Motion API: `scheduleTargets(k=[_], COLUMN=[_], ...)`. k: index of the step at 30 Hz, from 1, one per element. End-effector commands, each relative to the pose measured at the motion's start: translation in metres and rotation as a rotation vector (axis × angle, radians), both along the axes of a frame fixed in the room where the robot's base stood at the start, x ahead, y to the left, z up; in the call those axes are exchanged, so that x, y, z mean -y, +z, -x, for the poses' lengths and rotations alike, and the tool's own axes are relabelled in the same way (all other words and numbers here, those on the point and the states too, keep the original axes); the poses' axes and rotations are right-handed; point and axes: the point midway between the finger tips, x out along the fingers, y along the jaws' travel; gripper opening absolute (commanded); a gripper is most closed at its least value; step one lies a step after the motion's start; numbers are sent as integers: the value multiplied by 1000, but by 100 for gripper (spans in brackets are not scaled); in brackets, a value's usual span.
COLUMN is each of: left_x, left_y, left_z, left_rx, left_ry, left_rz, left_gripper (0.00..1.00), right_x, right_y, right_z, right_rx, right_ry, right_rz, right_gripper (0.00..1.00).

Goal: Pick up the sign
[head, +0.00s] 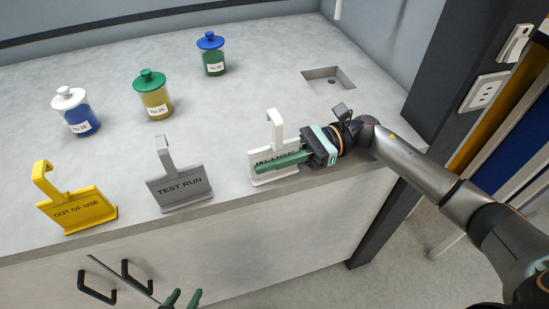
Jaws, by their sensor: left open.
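The white sign (258,152) stands near the counter's front edge, with a hooked handle on top and lettering that reads as IN USE, partly covered. My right gripper (284,163) reaches in from the right, with one green finger lying across the front of this sign. Its other finger is hidden, so I cannot tell whether it grips the sign. A grey TEST RUN sign (180,199) and a yellow OUT OF USE sign (76,222) stand further left. My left gripper (183,298) shows only its two green fingertips at the bottom edge, open and empty, below the counter top.
Three lidded jars stand behind the signs: a blue one with white lid (77,115), a yellow one with green lid (154,100) and a green one with blue lid (213,62). Cabinet handles (97,290) protrude below.

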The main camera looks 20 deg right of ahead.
Motion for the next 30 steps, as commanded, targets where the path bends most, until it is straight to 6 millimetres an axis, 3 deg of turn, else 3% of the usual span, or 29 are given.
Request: scheduleTargets(k=[23, 30], left_x=[1, 1], left_y=[1, 1], left_z=[-1, -1], left_rx=[3, 4], left_ry=[2, 2], left_rz=[2, 3], left_gripper=[52, 52], right_x=[0, 0], right_y=[2, 24], right_z=[0, 0], right_rx=[1, 6], right_ry=[0, 0], right_rz=[0, -1], right_gripper=[0, 0])
